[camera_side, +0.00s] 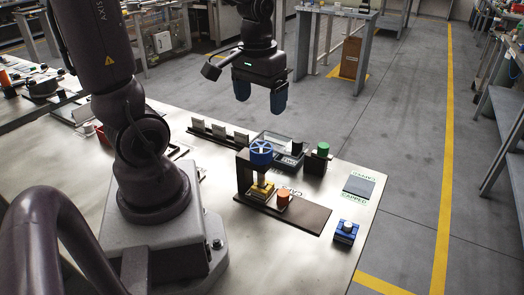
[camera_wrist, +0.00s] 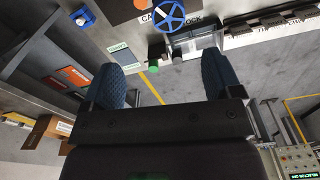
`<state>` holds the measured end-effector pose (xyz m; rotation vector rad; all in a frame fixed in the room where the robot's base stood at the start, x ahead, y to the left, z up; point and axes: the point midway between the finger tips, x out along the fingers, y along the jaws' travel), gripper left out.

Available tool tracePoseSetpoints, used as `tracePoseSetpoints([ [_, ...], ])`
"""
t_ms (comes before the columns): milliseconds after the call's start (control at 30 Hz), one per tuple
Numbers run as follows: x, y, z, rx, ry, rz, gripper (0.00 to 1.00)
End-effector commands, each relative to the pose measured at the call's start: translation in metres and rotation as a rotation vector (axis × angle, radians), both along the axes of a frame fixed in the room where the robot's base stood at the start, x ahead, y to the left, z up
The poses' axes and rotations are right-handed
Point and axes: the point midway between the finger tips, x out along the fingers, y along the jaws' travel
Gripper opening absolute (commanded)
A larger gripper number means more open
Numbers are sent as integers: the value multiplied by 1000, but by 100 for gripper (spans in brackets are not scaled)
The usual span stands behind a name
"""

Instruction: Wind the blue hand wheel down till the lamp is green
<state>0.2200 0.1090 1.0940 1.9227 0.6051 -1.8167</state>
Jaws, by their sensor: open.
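The blue hand wheel (camera_side: 261,149) sits on top of a dark press stand (camera_side: 243,177). A tan stem and a yellow block (camera_side: 262,189) are below it. The spoked wheel also shows at the top of the wrist view (camera_wrist: 171,16). My gripper (camera_side: 261,97), with blue fingertips, is open and empty, raised in the air beyond and above the wheel, touching nothing. In the wrist view its fingers (camera_wrist: 158,80) are wide apart. I cannot tell for sure which part is the lamp; no lit green lamp is clear.
A green-topped dark block (camera_side: 322,152) and a black-topped piece (camera_side: 297,148) stand right of the wheel. An orange-topped piece (camera_side: 283,198) is on the press base. A blue box with a pale top (camera_side: 346,229) stands near the table's right edge.

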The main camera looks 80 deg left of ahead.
Motion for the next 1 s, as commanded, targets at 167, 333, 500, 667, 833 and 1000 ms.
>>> tracePoseSetpoints([
  [167, 6, 20, -15, -32, 56, 180, 84],
  [333, 7, 19, -21, -31, 50, 224, 84],
  [500, 6, 19, -50, -32, 54, 222, 84],
  [667, 6, 18, -85, -33, 55, 219, 84],
  [833, 6, 19, -116, -32, 54, 218, 84],
  [1000, 7, 19, -134, -30, 50, 219, 84],
])
